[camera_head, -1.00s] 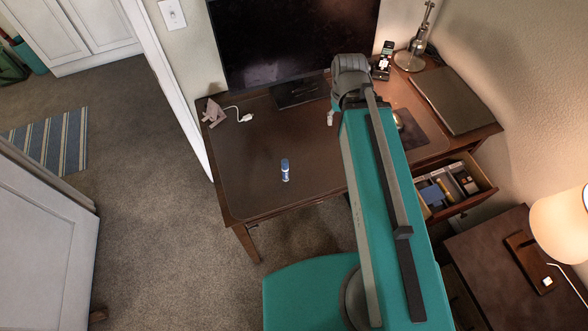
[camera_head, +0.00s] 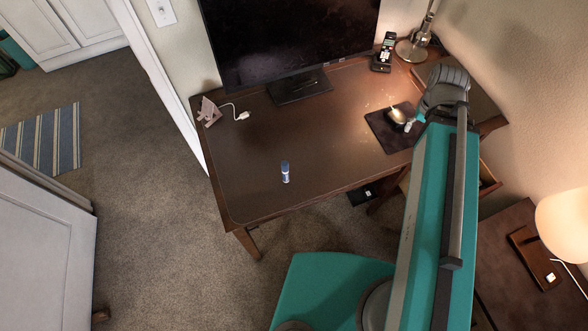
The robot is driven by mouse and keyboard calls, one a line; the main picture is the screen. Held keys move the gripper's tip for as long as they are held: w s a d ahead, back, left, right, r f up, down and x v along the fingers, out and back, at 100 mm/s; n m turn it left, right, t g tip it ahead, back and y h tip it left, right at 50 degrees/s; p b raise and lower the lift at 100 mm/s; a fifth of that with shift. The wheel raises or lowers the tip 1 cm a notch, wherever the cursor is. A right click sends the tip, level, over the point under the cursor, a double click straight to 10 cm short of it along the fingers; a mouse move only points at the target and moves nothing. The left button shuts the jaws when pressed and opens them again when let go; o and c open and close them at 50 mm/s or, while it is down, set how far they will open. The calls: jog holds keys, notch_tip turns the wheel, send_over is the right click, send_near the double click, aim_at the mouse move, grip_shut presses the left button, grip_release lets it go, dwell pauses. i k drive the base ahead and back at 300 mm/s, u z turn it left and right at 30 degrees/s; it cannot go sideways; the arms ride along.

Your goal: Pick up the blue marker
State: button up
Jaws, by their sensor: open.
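The blue marker (camera_head: 285,172) is a short blue and white cylinder. It appears to stand upright on the dark desk blotter (camera_head: 250,190), towards the front of the desk. My gripper (camera_head: 409,126) is mostly hidden behind my teal arm; only a small pale tip shows, near the mouse pad. It is well to the right of the marker, apart from it and open. I see nothing held in the part that shows.
A monitor (camera_head: 290,40) stands at the back. The blotter around the marker is clear.

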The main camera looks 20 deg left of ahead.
aim_at(285, 175)
jog(key=z, duration=0.85)
jog(key=k, duration=2.15)
jog(key=u, duration=0.95)
